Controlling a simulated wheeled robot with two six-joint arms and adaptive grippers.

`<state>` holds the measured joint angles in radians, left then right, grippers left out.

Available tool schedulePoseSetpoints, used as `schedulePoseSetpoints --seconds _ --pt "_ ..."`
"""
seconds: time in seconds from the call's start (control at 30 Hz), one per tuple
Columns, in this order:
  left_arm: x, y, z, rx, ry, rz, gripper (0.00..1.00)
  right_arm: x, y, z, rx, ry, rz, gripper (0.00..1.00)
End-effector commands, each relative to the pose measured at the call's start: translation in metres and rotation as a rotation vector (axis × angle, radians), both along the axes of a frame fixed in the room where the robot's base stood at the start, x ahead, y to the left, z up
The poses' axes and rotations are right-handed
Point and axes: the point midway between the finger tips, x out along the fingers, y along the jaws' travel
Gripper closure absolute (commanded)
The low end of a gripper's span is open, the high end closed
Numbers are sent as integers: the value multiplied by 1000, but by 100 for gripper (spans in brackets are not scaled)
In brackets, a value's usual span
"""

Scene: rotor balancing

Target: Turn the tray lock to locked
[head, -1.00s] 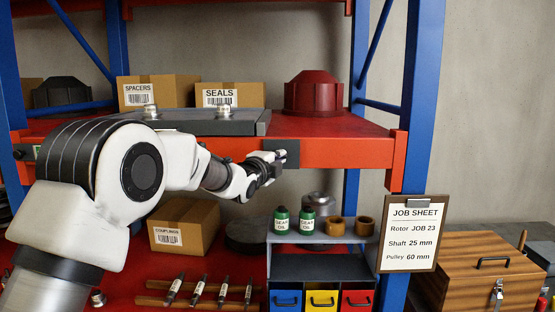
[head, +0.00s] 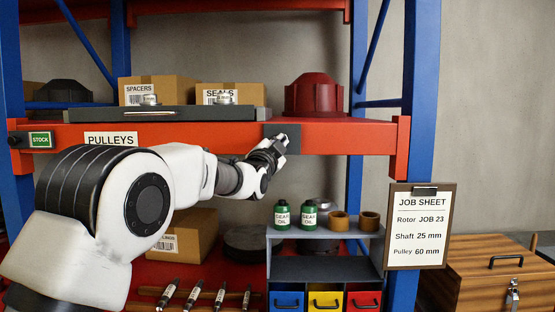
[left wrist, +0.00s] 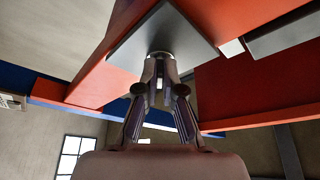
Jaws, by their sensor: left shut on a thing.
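The tray lock's dark square plate (head: 292,133) is on the front of the red shelf beam. My left gripper (head: 278,141) reaches it from the lower left and is shut on the lock's small knob. In the left wrist view the fingers (left wrist: 160,68) close around the knob (left wrist: 160,54), which stands out from the grey plate (left wrist: 150,30). The fingers hide most of the knob, so I cannot tell its turned position. The dark grey tray (head: 200,114) lies on the shelf above, with metal pulleys on it. My right gripper is not in view.
The red beam (head: 345,141) carries a PULLEYS label (head: 111,139). Below stand green oil bottles (head: 308,215) on a grey rack (head: 330,236). A job sheet (head: 420,228) is at the right. Open space lies in front of the beam right of the plate.

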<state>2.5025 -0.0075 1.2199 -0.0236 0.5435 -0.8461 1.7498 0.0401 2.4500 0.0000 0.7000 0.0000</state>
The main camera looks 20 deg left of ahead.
Motion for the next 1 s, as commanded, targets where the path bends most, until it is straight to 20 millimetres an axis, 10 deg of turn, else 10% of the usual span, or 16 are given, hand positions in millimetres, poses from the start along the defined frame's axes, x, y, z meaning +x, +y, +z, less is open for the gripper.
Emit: schedulePoseSetpoints --seconds 1.0 --pt "-1 -4 8 -774 -238 -2 100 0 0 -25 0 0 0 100"
